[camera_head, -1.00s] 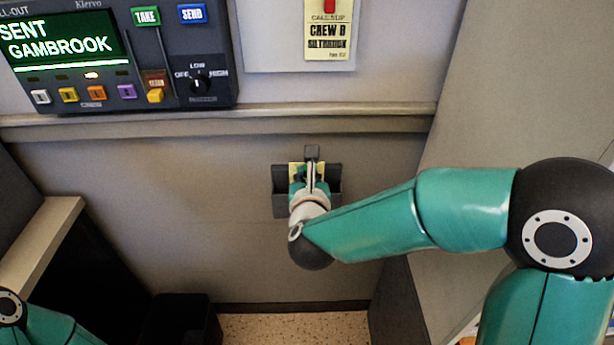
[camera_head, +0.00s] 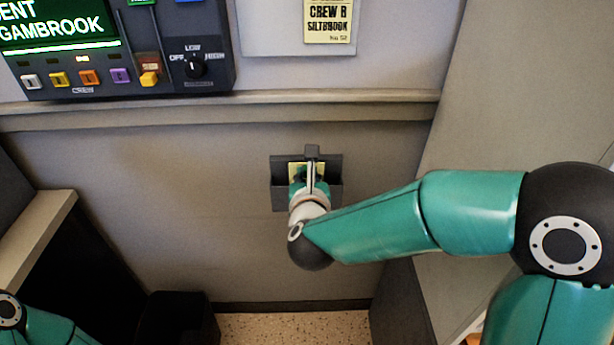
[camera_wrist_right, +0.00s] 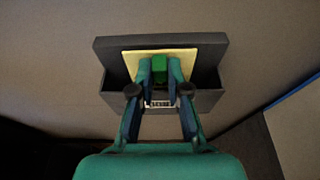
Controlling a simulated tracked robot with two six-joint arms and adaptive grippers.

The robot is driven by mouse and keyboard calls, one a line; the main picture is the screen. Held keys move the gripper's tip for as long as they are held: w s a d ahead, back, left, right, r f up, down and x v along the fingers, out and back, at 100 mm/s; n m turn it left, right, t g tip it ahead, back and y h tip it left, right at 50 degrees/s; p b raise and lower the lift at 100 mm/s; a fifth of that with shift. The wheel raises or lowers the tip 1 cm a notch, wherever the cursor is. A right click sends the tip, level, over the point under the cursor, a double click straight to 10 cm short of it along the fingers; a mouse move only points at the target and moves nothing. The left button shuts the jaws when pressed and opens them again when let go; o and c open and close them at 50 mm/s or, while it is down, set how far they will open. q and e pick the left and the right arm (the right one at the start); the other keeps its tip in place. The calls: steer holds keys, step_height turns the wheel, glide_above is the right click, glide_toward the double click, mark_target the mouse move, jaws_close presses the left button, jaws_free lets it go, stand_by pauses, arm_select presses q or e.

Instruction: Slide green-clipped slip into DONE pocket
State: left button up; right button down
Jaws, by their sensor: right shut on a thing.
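The dark grey pocket (camera_head: 335,172) is fixed to the wall below the ledge; it also shows in the wrist view (camera_wrist_right: 205,98). A small label on its front is partly covered by my fingers and too small to read surely. The pale yellow slip (camera_head: 293,170) stands at the pocket's mouth, in front of the back plate (camera_wrist_right: 160,42). Its lower edge is hidden by the front wall and my fingers. My right gripper (camera_wrist_right: 160,72) is shut on the slip's green clip (camera_wrist_right: 160,66). My left gripper is out of view; only part of that arm shows at bottom left.
A console (camera_head: 120,50) with buttons and a knob is at upper left. A yellow card (camera_head: 328,20) reading CREW B hangs on a pale board above. A ledge (camera_head: 200,108) runs above the pocket. A dark bin (camera_head: 177,318) stands on the floor. The wall left of the pocket is clear.

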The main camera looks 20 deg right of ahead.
steer(key=c, duration=1.1)
jaws_free()
steer(key=shift+o, duration=0.2)
steer(key=v, duration=1.2)
